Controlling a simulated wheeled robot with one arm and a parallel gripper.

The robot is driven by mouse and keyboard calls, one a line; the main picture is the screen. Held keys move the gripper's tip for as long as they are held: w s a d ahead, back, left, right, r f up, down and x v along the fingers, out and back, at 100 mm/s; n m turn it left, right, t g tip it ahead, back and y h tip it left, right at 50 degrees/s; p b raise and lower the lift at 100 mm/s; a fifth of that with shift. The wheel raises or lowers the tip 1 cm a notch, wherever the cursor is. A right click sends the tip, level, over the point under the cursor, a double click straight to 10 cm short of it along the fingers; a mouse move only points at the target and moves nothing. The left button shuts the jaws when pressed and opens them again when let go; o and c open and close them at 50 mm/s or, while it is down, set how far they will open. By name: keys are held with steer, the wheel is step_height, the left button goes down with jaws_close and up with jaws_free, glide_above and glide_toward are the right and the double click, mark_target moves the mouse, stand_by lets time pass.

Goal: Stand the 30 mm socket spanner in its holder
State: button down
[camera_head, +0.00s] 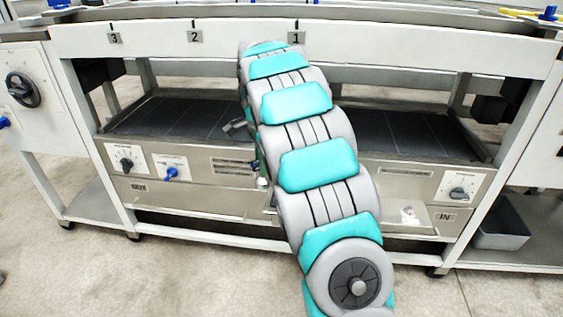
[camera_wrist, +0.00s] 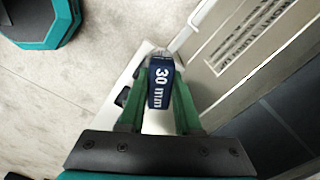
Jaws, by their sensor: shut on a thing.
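The 30 mm socket spanner shows in the wrist view as a dark blue handle (camera_wrist: 160,88) with "30 mm" in white letters. A pale metal part extends beyond its far end, toward the top of the picture. My gripper (camera_wrist: 160,78) has its green fingers on both sides of the handle and is shut on it. In the head view my arm covers the middle of the machine, and I cannot make out the spanner or the gripper clearly. I cannot identify the holder in either view.
The machine has a lower front panel with a black knob (camera_head: 126,164), a blue knob (camera_head: 171,174) and another knob (camera_head: 457,193) at right. Dark belts lie above it. A grey bin (camera_head: 500,226) stands at the lower right. Bare concrete floor lies in front.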

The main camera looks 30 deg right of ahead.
steer(key=s+d+m+b, duration=0.1)
steer(key=s+d+m, duration=0.1)
steer(key=d+m, duration=0.6)
steer(key=shift+m, duration=0.8)
steer(key=shift+w+a+f+b, duration=0.1)
steer(key=shift+a+f+b, duration=0.4)
steer(key=shift+f, duration=0.5)
steer(key=shift+a+f+b, duration=0.25)
steer(key=shift+a+f, duration=0.3)
steer(key=shift+f, duration=0.45)
steer(key=shift+f+p, duration=0.35)
steer(key=shift+f, duration=0.95)
stand_by(0.4)
steer(key=c, duration=0.5)
jaws_free()
steer(key=shift+o, duration=0.3)
